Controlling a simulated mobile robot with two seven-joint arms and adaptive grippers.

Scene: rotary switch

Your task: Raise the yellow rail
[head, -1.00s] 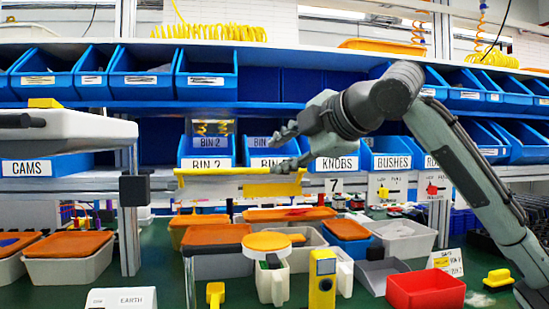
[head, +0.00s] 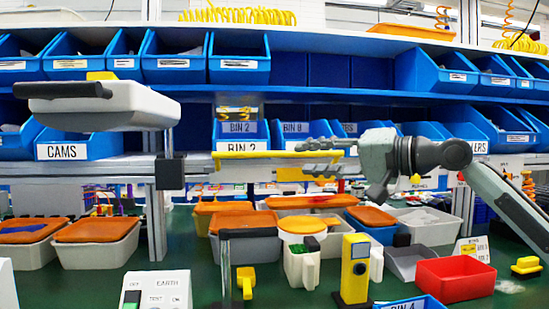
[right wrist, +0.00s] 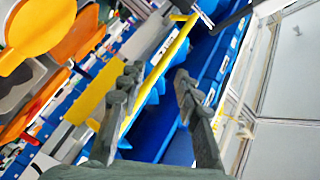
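The yellow rail (head: 240,155) is a long thin bar. It runs level in front of the lower row of blue bins in the head view. A yellow plate (head: 288,174) shows just below its right part. My right gripper (head: 318,158) comes from the right, with its fingers at the rail's right end. In the right wrist view, the two grey fingers (right wrist: 158,80) are apart and the rail (right wrist: 170,52) runs slantwise through the gap between them. I cannot tell whether they touch it. My left gripper is in neither view.
Blue bins (head: 85,146) line the shelves behind the rail. A white box-shaped unit (head: 105,108) stands raised at left. Below are orange-lidded containers (head: 95,230), a yellow post (head: 354,268) and a red bin (head: 455,277) on the green bench.

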